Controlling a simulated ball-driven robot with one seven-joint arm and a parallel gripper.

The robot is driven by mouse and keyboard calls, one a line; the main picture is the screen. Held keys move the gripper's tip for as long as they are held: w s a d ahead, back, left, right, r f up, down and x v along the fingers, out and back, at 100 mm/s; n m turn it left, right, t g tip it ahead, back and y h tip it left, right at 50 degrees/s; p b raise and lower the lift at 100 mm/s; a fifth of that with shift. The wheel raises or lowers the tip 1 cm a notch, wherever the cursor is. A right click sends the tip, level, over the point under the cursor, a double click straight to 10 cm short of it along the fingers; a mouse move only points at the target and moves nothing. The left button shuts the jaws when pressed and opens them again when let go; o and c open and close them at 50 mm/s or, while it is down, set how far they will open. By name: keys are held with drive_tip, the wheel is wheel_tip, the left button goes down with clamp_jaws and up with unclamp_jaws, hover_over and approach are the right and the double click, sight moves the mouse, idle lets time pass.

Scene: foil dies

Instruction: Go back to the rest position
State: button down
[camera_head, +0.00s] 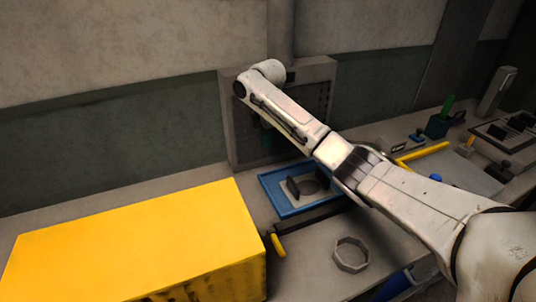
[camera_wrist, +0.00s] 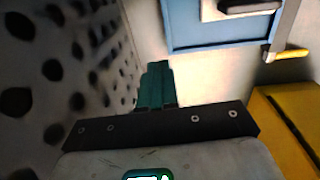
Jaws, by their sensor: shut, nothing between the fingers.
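My gripper (camera_wrist: 156,70) shows in the wrist view as two dark green fingers close together, with no gap seen between them and nothing held. In the head view my white arm reaches up and left from the right edge, and its bent wrist is in front of the grey perforated panel (camera_head: 327,85). The green gripper (camera_head: 267,140) shows partly below the wrist, pointing down. It is above and behind the blue tray (camera_head: 277,204), apart from it. The perforated panel (camera_wrist: 70,50) is close on the left in the wrist view.
A large yellow box (camera_head: 130,240) fills the bench's left front. A grey ring (camera_head: 351,255) lies on the bench at the front. Bare bench shows around the ring.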

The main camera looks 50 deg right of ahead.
drive_tip(key=shift+r, duration=1.95)
